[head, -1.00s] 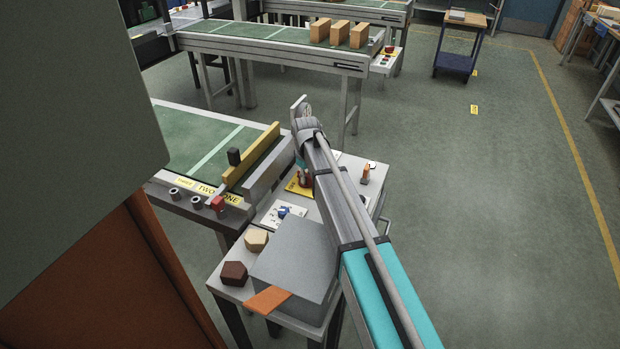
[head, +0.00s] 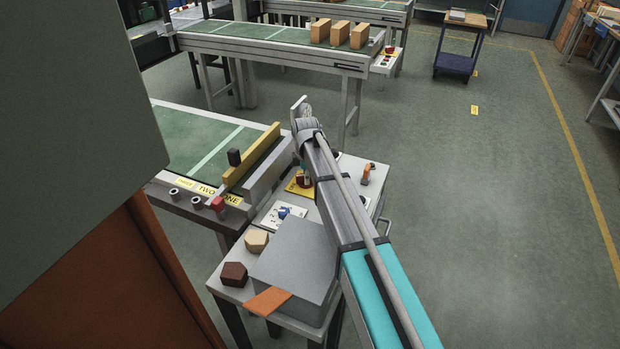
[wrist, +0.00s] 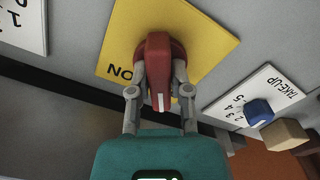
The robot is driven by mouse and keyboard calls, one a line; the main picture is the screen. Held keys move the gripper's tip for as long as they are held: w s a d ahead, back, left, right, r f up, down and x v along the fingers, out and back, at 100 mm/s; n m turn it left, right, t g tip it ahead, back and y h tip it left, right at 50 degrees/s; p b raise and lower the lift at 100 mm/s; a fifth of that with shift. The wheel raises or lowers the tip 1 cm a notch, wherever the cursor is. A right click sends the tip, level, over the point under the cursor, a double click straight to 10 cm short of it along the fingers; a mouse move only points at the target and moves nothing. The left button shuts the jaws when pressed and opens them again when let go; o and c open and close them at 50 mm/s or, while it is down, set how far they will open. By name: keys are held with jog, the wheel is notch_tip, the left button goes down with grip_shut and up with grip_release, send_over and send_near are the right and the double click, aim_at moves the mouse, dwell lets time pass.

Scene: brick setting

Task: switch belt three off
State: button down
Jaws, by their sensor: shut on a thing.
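In the wrist view, my gripper (wrist: 159,88) is shut on a red rotary handle (wrist: 158,62) on a yellow plate (wrist: 205,40). The handle's white mark points toward my gripper's palm. The plate's lettering is partly hidden, with "NO" showing. In the head view, the yellow plate (head: 295,188) lies on the grey cabinet, and my arm hides most of the gripper. Labels THREE (head: 184,182), TWO (head: 206,189) and ONE (head: 232,199) sit on the near conveyor's end, above small round knobs. I cannot tell which belt the held handle serves.
A TAKE-UP dial with a blue knob (wrist: 259,112) is beside the handle. An orange lever (head: 367,173) stands on the cabinet's far right. A grey box (head: 292,262) and wooden blocks (head: 256,240) are at the front. Another conveyor (head: 270,48) holds cartons.

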jog(key=shift+s+a+n, duration=0.15)
jog(key=shift+s+n, duration=0.2)
jog(key=shift+n, duration=0.85)
jog(key=c, duration=0.6)
grip_release()
jog(key=shift+o, duration=0.2)
jog(key=shift+w, duration=0.1)
jog(key=shift+w, duration=0.1)
jog(key=shift+r, duration=0.1)
